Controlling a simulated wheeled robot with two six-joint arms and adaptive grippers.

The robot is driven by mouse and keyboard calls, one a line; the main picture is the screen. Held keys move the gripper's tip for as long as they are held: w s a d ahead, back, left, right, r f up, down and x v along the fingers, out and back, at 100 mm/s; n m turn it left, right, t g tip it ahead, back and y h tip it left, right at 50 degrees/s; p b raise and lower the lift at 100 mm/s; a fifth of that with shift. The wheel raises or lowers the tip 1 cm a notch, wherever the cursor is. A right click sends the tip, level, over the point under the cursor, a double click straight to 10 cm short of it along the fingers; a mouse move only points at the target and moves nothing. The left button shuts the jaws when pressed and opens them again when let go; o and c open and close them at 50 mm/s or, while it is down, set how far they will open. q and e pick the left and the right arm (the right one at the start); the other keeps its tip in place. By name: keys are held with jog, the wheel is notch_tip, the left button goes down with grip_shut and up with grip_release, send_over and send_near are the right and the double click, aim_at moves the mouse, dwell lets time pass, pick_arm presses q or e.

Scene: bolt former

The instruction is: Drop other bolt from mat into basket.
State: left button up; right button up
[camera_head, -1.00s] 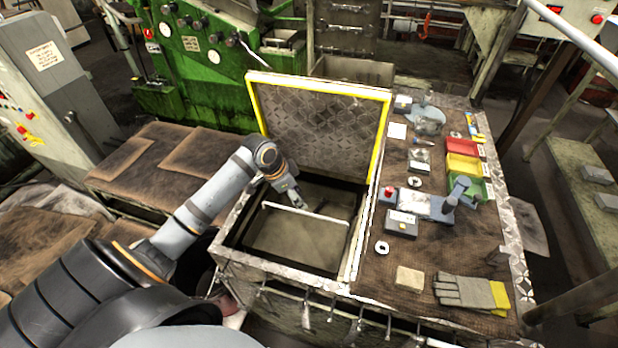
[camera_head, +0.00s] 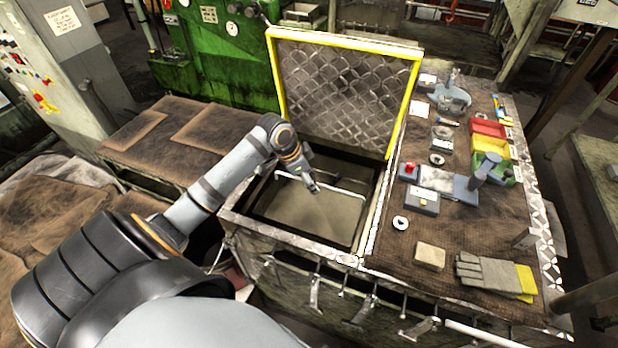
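A basket (camera_head: 330,222) with a pale wire rim or handle sits inside an open box whose lid stands up behind it. My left arm reaches in from the left, and my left gripper (camera_head: 312,186) points down over the far part of the basket. The gripper is small and dark here, and its finger gap cannot be made out. A brown mat (camera_head: 462,240) covers the bench top right of the box. No bolt can be made out on the mat or in the basket at this size. My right gripper is not in view.
On the mat are a white ring (camera_head: 400,223), a tan block (camera_head: 430,256), grey and yellow gloves (camera_head: 493,275), a red-button box (camera_head: 408,172), and red (camera_head: 489,129) and yellow (camera_head: 490,147) bins. The raised lid (camera_head: 345,85) blocks the back of the box.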

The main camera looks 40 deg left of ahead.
pick_arm(q)
jog(key=o, duration=1.3)
jog(key=v, duration=0.7)
jog(key=shift+r, duration=0.25)
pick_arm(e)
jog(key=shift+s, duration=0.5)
